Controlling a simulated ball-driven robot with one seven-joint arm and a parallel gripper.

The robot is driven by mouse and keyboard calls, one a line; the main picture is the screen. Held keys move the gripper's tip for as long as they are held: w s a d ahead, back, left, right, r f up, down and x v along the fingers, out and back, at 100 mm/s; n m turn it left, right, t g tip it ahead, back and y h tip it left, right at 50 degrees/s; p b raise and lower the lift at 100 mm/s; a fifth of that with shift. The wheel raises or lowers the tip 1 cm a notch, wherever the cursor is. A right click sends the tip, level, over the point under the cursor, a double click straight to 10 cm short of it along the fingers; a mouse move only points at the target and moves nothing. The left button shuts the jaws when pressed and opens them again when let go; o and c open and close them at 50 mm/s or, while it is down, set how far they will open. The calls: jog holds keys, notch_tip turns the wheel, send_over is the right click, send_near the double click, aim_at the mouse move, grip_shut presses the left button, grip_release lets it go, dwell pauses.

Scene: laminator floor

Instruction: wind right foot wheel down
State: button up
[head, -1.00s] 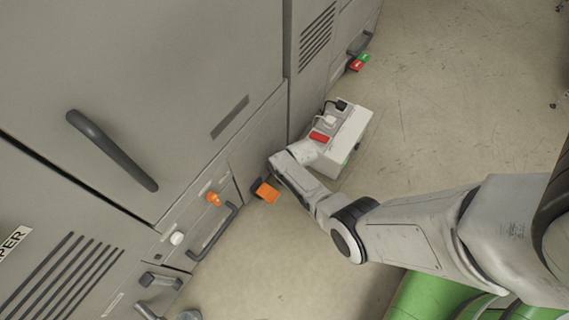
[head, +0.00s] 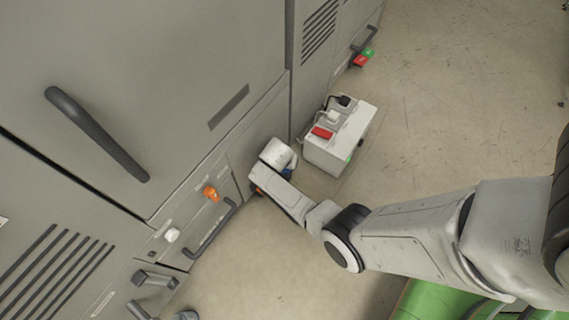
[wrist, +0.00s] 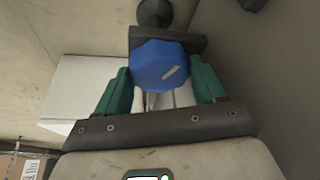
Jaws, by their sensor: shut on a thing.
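A blue faceted wheel (wrist: 160,65) with a pale mark on its face sits between the two green fingers of my gripper (wrist: 162,84) in the wrist view. The fingers touch it from both sides. A dark bracket and a round black foot (wrist: 154,13) show just behind the wheel. In the head view my wrist (head: 277,160) is low against the base of the grey machine, and it hides the fingers and most of the wheel.
Bare floor lies to the right.

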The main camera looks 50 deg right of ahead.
jog(key=shift+f+m+g+b, duration=0.15)
jog(key=shift+m+g+b, duration=0.4)
jog(key=shift+m, duration=0.65)
jog(key=shift+a, duration=0.1)
jog(key=o, duration=0.7)
jog(key=shift+o, duration=0.2)
jog(key=shift+w, duration=0.1)
jog(key=shift+r, duration=0.2)
